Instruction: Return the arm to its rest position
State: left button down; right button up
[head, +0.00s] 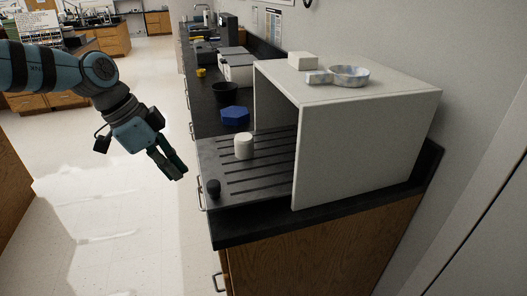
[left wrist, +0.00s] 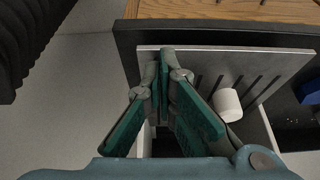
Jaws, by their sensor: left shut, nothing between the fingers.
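My left gripper (head: 178,174) is at the left of the counter in the head view, over the floor side of the counter's front edge. Its fingers are shut with nothing between them. In the left wrist view the closed fingertips (left wrist: 165,52) appear over the edge of the slotted tray. My left arm (head: 60,72) reaches in from the left. My right gripper is not in view.
A white open-sided box (head: 365,150) stands on the black counter (head: 262,230), with a pan (head: 349,76) and a white block (head: 303,60) on top. A blue object (head: 235,115) lies behind. Floor at left is clear.

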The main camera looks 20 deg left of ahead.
pick_arm(q)
jog(key=shift+r+p, duration=0.35)
jog(key=shift+r, duration=0.5)
